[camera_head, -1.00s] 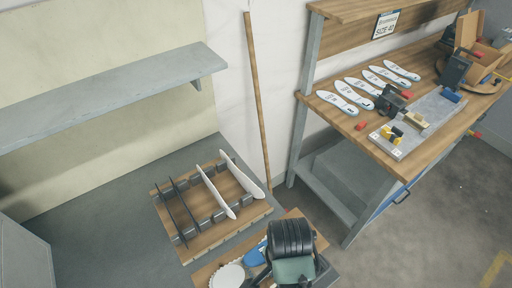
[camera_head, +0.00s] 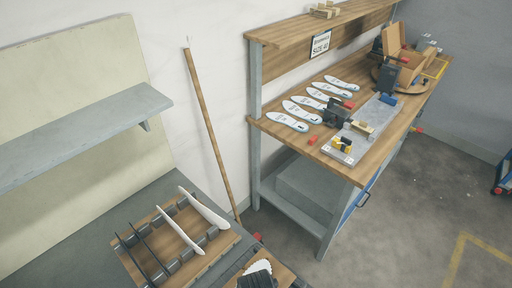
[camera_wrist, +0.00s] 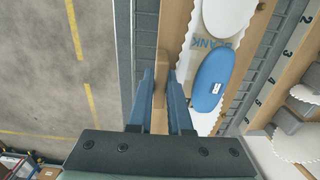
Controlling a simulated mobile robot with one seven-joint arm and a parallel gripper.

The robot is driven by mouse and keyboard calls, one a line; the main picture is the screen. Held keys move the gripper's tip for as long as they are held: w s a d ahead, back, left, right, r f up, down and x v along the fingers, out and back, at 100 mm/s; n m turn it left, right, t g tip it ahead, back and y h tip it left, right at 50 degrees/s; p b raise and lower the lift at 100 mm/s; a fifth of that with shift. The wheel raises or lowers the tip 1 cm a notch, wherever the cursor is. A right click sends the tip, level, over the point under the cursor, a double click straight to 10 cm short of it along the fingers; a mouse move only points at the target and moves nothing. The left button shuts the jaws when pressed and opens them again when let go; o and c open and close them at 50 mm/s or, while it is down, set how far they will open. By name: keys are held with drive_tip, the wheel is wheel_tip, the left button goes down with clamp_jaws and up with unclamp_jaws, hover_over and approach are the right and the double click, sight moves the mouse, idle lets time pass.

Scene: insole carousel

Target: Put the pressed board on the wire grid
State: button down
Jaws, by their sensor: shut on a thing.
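In the wrist view, my gripper (camera_wrist: 161,90) has its two blue fingers closed on a thin tan piece (camera_wrist: 160,98), seen nearly edge-on. It looks like a board, but I cannot tell for sure that it is the pressed board. In the wrist view it hangs in front of a wooden tray edge; whether they touch I cannot tell. In the head view only the dark top of my gripper shows at the bottom edge, and its fingers are hidden. I cannot make out a wire grid.
A wooden rack (camera_head: 196,224) holds dark and white upright pieces. A blue oval pad (camera_wrist: 212,78) lies on a scalloped white sheet. The workbench carries several insoles (camera_head: 287,122) and a metal plate (camera_head: 376,110). A broom-like pole (camera_head: 208,130) leans on the wall.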

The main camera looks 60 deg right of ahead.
drive_tip(key=shift+f, duration=0.1)
drive_tip(key=c, duration=0.8)
unclamp_jaws()
drive_tip(key=shift+c, duration=0.2)
wheel_tip(320, 180, up, 12)
drive_tip(key=shift+b, duration=0.35)
drive_tip(key=shift+r, duration=0.2)
